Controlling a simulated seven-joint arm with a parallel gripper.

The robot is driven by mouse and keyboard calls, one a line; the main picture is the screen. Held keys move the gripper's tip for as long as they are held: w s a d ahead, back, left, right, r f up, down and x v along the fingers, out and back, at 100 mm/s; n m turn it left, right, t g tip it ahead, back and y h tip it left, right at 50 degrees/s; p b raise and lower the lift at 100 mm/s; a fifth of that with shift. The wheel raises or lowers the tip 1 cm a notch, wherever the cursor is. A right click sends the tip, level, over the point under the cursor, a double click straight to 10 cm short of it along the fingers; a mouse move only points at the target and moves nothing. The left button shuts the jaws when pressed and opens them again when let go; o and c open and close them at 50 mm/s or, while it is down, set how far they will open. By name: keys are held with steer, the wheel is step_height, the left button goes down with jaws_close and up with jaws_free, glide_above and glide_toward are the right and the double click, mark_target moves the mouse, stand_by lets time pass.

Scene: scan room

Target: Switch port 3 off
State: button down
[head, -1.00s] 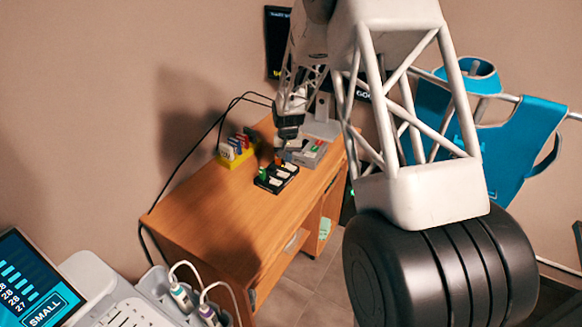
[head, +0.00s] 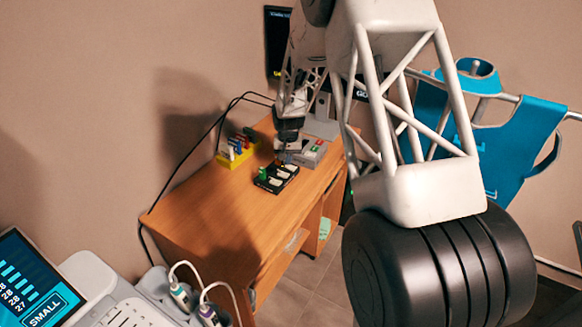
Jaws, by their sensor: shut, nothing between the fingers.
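A black block (head: 268,187) with several white pieces and a green part (head: 263,173) lies on the wooden desk. A grey box (head: 316,158) with small red and green marks stands just behind it to the right. The labels are too small to read, so I cannot tell which part is port 3. My gripper (head: 283,157) is shut and empty, pointing down at the far end of the black block, close to the grey box's left side. It hides part of both, and I cannot tell whether it touches either.
A yellow holder (head: 232,162) with coloured pieces stands left of the black block. Dark cables run along the wall behind the desk (head: 195,215). A console with a screen (head: 35,285) and white plugs is at the lower left. The desk's near part is clear.

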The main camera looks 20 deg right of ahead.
steer(key=shift+f, duration=0.6)
stand_by(0.5)
steer(key=shift+r, duration=3.55)
